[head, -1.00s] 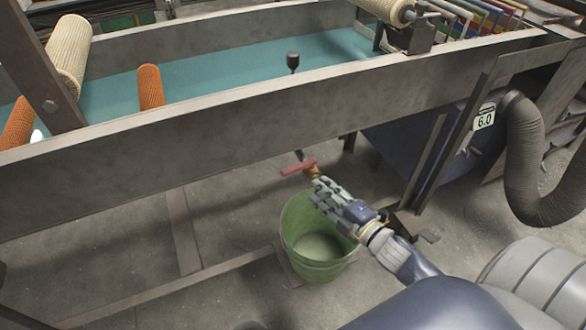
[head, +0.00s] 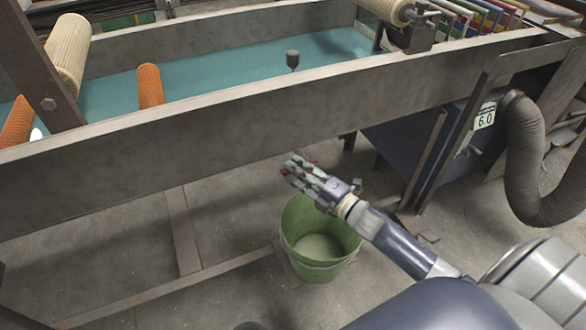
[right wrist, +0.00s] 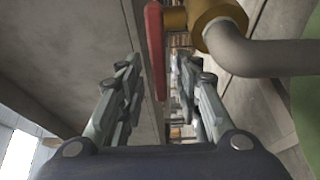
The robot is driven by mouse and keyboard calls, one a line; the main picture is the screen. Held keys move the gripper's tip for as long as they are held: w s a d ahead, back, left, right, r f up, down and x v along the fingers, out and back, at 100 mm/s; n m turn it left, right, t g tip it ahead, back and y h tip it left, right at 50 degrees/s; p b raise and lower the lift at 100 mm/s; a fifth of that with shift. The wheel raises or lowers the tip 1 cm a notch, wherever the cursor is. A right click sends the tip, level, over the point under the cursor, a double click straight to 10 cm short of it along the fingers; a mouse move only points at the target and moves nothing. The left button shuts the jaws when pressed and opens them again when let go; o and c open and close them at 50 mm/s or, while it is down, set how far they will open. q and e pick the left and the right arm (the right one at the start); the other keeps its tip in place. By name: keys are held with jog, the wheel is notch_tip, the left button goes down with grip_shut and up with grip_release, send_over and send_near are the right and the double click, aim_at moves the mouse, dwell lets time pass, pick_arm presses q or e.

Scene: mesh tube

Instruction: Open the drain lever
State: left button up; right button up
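The red drain lever (right wrist: 155,50) hangs down from a brass valve (right wrist: 215,14) at the top of the right wrist view. A grey pipe (right wrist: 265,55) leads off the valve to the right. My right gripper (right wrist: 158,78) is open, with one finger to the left of the lever and one to the right. I see a gap on both sides and cannot tell whether either finger touches it. In the head view my right gripper (head: 292,168) is under the trough's front wall and hides most of the lever. My left gripper is not in view.
A green bucket (head: 318,262) stands on the floor below my right gripper. The trough's long metal wall (head: 180,150) runs above it. A ribbed hose (head: 525,150) and a dark blue box marked 6.0 (head: 485,118) are to the right. The trough holds teal liquid (head: 220,78).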

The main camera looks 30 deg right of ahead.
jog(key=shift+x, duration=0.9)
grip_shut()
jog(key=shift+d, duration=0.1)
